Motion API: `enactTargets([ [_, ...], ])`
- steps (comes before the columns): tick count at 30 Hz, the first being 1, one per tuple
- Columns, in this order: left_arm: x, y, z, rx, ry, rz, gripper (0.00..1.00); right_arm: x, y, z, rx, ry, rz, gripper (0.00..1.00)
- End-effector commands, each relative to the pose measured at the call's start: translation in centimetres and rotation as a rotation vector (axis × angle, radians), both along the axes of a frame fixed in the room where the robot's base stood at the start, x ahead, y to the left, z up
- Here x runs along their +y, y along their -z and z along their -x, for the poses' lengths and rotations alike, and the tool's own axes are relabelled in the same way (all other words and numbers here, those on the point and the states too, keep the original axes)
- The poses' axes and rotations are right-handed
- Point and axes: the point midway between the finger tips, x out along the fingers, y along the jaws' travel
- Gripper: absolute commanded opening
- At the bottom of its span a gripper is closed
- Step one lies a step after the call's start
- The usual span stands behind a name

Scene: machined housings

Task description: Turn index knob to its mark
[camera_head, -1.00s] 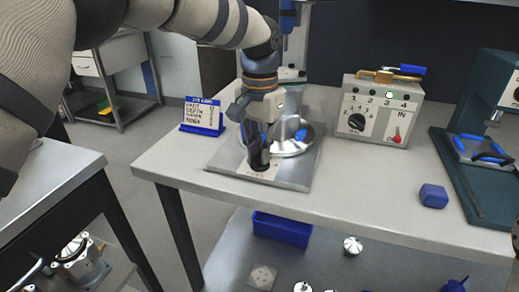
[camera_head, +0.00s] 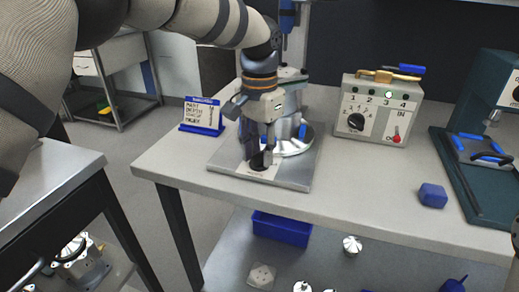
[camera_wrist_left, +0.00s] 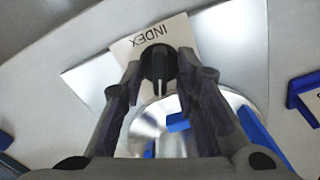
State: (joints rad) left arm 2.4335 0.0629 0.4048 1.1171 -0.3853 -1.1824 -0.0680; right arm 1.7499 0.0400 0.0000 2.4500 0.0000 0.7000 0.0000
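The black index knob (camera_head: 258,160) sits on a plate at the front of a flat metal base (camera_head: 292,177). In the left wrist view the knob (camera_wrist_left: 158,62) has a pale line on its ridge, pointing down the picture, beside a label (camera_wrist_left: 150,36) reading INDEX. I cannot make out a mark to compare it with. My left gripper (camera_head: 260,158) points down over the knob. Its fingertips (camera_wrist_left: 160,66) are apart, one on each side of the knob, with small gaps visible. My right gripper is not in view.
A round metal fixture (camera_head: 292,147) with blue parts stands just behind the knob. A switch box (camera_head: 378,110) and a blue block (camera_head: 432,195) are to the right. A small blue-framed sign (camera_head: 202,116) stands left. The bench front is largely clear.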

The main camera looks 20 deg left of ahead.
Motion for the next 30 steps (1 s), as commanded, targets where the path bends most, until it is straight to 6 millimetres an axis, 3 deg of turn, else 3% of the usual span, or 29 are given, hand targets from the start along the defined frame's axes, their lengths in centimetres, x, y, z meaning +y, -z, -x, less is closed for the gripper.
enactTargets([
  [9, 0.0, -0.6, 0.0, 0.0, -0.001, -0.001, 0.31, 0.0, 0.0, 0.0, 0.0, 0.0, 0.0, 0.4],
  [21, 0.0, -10.1, 0.0, -0.003, 0.0, 0.0, 0.31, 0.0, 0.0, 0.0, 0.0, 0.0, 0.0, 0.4],
  [25, 0.0, -11.7, 0.0, -0.001, -0.001, 0.0, 0.31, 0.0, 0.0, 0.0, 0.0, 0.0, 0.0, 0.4],
  [30, 0.0, -12.0, 0.0, 0.002, 0.0, -0.001, 0.31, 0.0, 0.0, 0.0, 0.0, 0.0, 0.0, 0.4],
])
